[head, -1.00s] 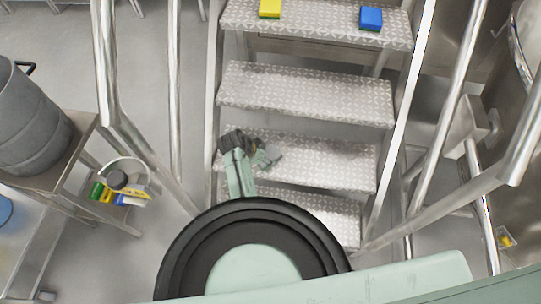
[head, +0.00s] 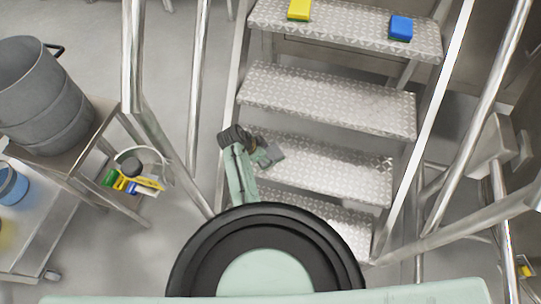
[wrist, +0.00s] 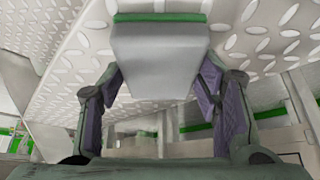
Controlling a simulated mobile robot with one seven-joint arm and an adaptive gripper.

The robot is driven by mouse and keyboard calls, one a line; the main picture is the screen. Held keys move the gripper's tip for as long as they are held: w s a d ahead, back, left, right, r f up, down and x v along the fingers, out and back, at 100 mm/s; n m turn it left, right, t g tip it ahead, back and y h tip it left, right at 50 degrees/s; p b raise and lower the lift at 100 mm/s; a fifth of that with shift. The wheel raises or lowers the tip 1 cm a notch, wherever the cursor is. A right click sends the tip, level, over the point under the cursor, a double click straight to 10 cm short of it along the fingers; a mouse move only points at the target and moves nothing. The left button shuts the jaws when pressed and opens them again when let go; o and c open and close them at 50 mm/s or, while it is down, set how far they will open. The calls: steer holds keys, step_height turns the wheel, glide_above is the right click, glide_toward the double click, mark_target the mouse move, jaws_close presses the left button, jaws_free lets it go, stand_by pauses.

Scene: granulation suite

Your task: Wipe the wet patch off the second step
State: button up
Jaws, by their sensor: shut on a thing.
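My gripper (head: 264,154) is over the left end of the second step (head: 330,158), counted from the floor. In the wrist view, my gripper (wrist: 160,82) is shut on a grey block with a green edge (wrist: 160,60), like a sponge, held between both fingers. The block also shows as a small grey shape in the head view (head: 274,156). Patterned metal tread lies behind it in the wrist view; I cannot tell if the block touches it. No wet patch can be made out. My arm hides part of the step's left end.
A yellow sponge (head: 299,9) and a blue sponge (head: 401,28) lie on the top step (head: 345,27). Metal handrails (head: 133,60) flank the stairs.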

steer(key=shift+w+a+f, duration=0.1)
steer(key=shift+w+a, duration=0.15)
steer(key=shift+a, duration=0.6)
step_height(320, 180, up, 4)
steer(key=p, duration=0.2)
steer(key=shift+f+p, duration=0.15)
steer(key=shift+p, duration=0.2)
steer(key=shift+r, duration=1.2)
steer(key=shift+r, duration=0.1)
steer(key=shift+r, duration=1.4)
